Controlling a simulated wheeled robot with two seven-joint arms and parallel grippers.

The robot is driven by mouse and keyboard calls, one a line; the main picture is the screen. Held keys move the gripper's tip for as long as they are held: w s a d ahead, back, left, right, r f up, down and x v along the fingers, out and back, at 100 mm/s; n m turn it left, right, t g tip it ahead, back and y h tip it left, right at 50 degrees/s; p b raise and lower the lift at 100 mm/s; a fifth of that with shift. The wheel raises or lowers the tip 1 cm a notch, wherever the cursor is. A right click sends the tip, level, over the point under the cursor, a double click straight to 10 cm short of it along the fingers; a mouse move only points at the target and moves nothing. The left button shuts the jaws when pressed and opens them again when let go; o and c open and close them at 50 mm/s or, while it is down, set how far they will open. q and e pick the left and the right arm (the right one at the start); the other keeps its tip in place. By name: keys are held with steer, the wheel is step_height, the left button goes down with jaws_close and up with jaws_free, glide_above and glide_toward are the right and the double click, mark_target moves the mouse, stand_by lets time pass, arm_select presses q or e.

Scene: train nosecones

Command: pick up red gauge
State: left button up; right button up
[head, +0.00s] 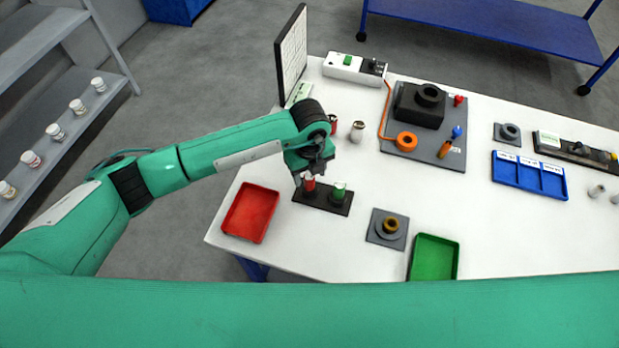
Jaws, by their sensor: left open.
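The red gauge (309,184) stands upright in the left part of a black holder (324,202) on the white table. A green gauge (339,191) stands to its right in the same holder. My left gripper (303,178) is at the red gauge, pointing down from above, and is open. The gripper partly covers the top of the red gauge, and I cannot tell whether the fingers are on both sides of it or touching it. My right gripper is not in view.
A red tray (251,212) lies left of the holder and a green tray (433,257) to the right. A grey block with a brass ring (388,227) is between. Small cylinders (357,131) and an upright panel (291,55) stand behind my left gripper.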

arm_select(q)
steer(key=shift+f+p, duration=0.3)
steer(key=shift+f, duration=0.95)
steer(key=c, duration=1.1)
steer(key=shift+r, duration=0.1)
